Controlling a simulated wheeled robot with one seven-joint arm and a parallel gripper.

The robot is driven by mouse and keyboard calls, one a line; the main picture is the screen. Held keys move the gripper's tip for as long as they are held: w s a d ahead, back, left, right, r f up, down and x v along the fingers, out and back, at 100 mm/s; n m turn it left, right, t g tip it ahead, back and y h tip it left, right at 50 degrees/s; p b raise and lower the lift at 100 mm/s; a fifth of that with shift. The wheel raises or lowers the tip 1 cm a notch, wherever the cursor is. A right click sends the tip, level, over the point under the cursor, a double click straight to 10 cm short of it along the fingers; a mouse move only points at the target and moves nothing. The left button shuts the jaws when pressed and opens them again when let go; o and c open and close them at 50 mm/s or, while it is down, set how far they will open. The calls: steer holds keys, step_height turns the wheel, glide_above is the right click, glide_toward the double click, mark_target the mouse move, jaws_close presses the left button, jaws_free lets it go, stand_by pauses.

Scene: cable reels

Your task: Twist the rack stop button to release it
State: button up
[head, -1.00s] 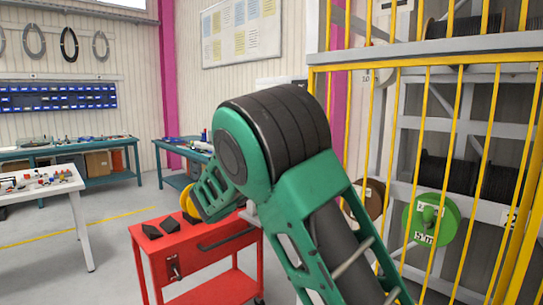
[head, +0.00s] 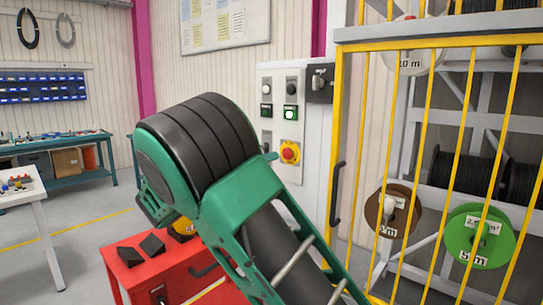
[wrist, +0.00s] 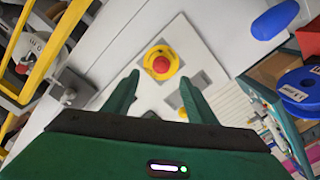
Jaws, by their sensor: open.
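The rack stop button (head: 290,152) is a red mushroom knob on a yellow base, low on a pale control panel (head: 269,105) beside the yellow cage. In the wrist view the red button (wrist: 161,64) shows just beyond the fingertips and roughly centred. My gripper (wrist: 158,88) is open and empty, its two green fingers apart and pointing at the panel. The button is apart from the fingers.
A yellow barred cage door (head: 428,150) with a dark handle (head: 336,193) stands right of the panel, with cable reels behind it. A red cart (head: 158,270) stands low in front. A white table (head: 30,205) is at the left. Floor between them is clear.

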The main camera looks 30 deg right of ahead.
mark_target(285, 155)
steer(key=x, duration=1.1)
steer(key=shift+w, duration=0.4)
steer(key=shift+c, duration=0.4)
steer(key=c, duration=1)
